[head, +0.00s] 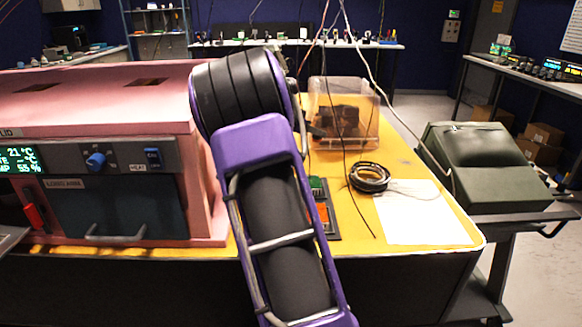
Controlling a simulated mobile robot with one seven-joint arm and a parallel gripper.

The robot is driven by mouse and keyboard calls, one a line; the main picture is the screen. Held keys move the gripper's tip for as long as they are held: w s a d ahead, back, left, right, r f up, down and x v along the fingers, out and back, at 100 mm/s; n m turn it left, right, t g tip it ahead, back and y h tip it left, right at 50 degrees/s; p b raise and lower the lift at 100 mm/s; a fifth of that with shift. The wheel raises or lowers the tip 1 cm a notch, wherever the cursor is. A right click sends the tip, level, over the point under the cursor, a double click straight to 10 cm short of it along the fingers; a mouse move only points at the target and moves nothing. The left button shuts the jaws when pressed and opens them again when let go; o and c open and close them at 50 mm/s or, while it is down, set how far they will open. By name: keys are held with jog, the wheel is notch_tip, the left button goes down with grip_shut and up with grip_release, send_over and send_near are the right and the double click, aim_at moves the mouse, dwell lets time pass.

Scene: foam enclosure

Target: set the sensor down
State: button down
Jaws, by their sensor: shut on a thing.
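My purple and black arm (275,215) rises through the middle of the head view and bends at its top. My gripper does not show clearly; the arm's own links hide whatever is behind them. I cannot make out a sensor. A pink foam enclosure (100,85) stands at the left on the yellow table top (345,205).
A clear bin (365,90) with dark contents stands behind the arm. A coiled black cable (369,177), a white sheet (425,212) and a small board with green and orange parts (322,212) lie right of it. Thin wires hang across. A green case (482,165) stands at the right.

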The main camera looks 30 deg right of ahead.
jog(key=f, duration=0.6)
jog(key=f+b, duration=0.1)
jog(key=f, duration=0.3)
jog(key=shift+w+a, duration=0.2)
jog(key=shift+a, duration=0.1)
jog(key=c, duration=0.5)
grip_release()
jog(key=shift+f, duration=0.1)
